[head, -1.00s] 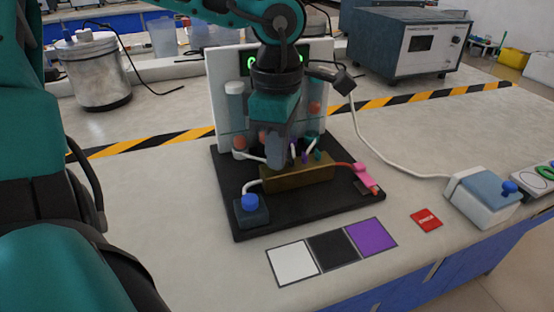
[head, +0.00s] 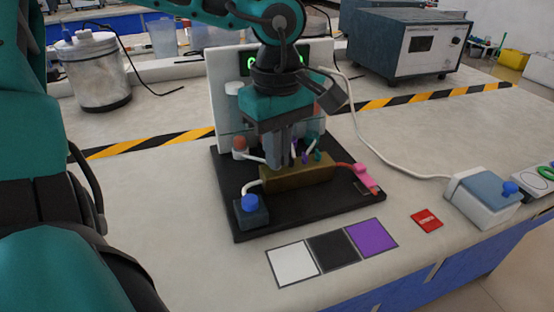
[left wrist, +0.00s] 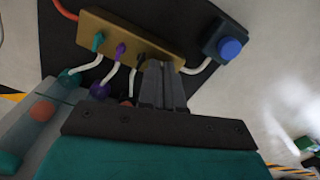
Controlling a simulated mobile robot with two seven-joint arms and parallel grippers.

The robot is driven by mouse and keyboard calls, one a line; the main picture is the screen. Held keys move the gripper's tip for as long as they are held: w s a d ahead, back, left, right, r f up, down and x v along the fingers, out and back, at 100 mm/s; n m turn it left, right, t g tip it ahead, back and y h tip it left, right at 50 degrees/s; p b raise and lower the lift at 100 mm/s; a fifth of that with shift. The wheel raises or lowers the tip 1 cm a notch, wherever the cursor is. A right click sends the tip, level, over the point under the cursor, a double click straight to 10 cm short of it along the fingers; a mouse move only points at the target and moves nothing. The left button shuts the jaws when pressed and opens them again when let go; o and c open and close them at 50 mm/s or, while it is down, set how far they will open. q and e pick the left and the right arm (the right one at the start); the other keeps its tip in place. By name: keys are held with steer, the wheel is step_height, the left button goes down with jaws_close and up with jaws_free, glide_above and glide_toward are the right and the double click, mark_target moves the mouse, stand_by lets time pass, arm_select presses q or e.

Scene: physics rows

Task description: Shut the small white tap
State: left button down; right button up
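A brass block (head: 310,176) sits on a black base plate (head: 300,215); it also shows in the left wrist view (left wrist: 120,33). Small teal (left wrist: 98,40), purple (left wrist: 121,48) and black (left wrist: 142,58) taps stand along it, with thin tubes leading off. I cannot make out a white tap; the fingers hide part of the block's end. My left gripper (head: 284,162) points down at the block's back edge, fingers close together. In the left wrist view its fingertips (left wrist: 163,66) are beside the black tap. I see nothing held between them. My right gripper is not in view.
A blue-knobbed dark box (head: 251,213) stands left of the block. A pink clip (head: 364,175) lies on the right. A white panel (head: 224,100) stands behind. White, black and purple squares (head: 371,236), a red card (head: 427,220) and a switch box (head: 483,200) lie in front.

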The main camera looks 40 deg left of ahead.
arm_select(q)
steer(key=m, duration=0.2)
steer(key=shift+m, duration=0.4)
steer(key=c, duration=1.6)
jaws_free()
steer(key=shift+r, duration=0.1)
steer(key=shift+r+p, duration=2.55)
steer(key=shift+r, duration=0.9)
